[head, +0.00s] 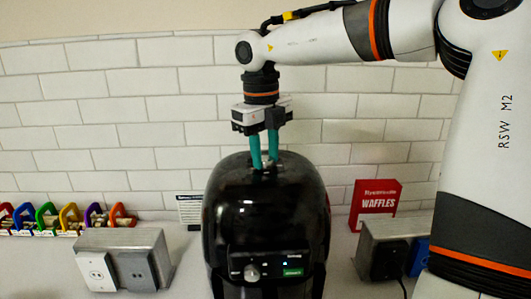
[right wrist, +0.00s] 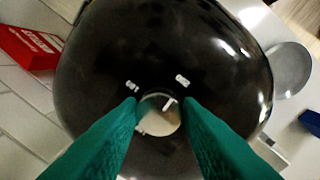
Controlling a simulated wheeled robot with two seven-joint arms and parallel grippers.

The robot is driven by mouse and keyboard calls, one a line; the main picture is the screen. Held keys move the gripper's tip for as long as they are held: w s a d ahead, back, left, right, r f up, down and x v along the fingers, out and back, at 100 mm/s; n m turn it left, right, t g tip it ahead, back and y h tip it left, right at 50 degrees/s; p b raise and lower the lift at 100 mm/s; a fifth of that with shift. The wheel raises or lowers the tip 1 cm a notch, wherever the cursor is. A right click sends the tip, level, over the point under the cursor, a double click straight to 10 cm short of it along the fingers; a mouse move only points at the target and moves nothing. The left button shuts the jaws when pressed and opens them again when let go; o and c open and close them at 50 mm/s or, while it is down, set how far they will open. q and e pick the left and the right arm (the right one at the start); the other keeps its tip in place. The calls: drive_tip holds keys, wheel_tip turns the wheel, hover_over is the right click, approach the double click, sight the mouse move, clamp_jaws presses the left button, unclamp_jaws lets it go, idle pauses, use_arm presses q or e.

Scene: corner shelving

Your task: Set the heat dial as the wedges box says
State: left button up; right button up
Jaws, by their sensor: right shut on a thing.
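A black rounded cooker (head: 235,205) stands in the middle of the head view. In the right wrist view, a silver round dial (right wrist: 158,122) with a white pointer mark sits on the cooker's top (right wrist: 110,50). The pointer slants towards the right-hand label. My left gripper is out of view.
A front knob (head: 252,273), a small blue light and a green label are on the cooker's front. A grey outlet box (head: 121,242) stands left, another (head: 371,238) right. Several coloured holders (head: 70,215) line the left wall. A small printed card (head: 190,208) stands behind the cooker's left.

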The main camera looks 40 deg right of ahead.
drive_tip(key=shift+w+r+m, duration=0.1)
drive_tip(key=shift+r+m, duration=0.1)
drive_tip(key=shift+m, duration=0.2)
drive_tip(key=o, duration=1)
drive_tip(key=shift+f, duration=0.15)
drive_tip(key=shift+c, duration=0.2)
wheel_tip(320, 180, up, 12)
drive_tip(key=shift+a, duration=0.45)
